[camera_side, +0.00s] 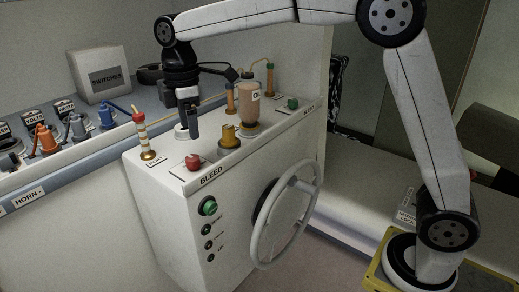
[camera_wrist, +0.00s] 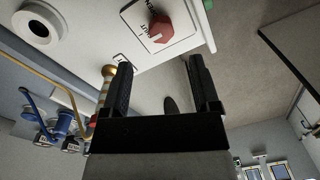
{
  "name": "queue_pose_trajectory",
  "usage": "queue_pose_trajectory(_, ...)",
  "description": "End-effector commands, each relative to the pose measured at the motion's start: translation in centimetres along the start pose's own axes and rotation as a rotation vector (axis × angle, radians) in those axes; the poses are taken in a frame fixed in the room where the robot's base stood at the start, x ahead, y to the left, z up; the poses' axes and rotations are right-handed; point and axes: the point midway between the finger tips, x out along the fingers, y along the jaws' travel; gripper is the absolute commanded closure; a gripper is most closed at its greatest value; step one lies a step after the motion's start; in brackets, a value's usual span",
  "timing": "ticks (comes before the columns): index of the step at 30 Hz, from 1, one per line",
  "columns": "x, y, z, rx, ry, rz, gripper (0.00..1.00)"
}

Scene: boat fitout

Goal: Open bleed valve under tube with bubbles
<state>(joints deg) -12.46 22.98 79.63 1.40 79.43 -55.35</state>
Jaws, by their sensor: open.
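A red valve knob (camera_side: 193,162) sits on the white console top above the word BLEED; it shows in the wrist view (camera_wrist: 160,28) on a white labelled plate. A green knob (camera_side: 293,103) is at the console's far right. A banded clear tube (camera_side: 148,140) with a red cap stands at the left corner; in the wrist view (camera_wrist: 103,84) my left finger partly hides it. Two orange tubes (camera_side: 230,97) (camera_side: 270,75) stand at the back. I cannot tell which tube holds bubbles. My gripper (camera_side: 190,130) is open and empty above the console, behind the red knob; its fingers show in the wrist view (camera_wrist: 151,64).
A brown-yellow knob (camera_side: 228,138) and an amber bottle (camera_side: 249,98) stand right of my gripper. A white ring-shaped fitting (camera_side: 181,132) is close by it. A steering wheel (camera_side: 260,225) sticks out of the console front. Switches with coloured levers (camera_side: 46,139) line the left shelf.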

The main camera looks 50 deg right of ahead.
Motion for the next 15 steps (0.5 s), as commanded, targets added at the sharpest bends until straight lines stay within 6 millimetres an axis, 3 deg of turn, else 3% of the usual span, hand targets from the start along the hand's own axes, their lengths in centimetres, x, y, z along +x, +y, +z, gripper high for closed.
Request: queue_pose_trajectory(15, 5.1, -0.1, 0.0, 0.000, -0.001, -0.002, 0.21)
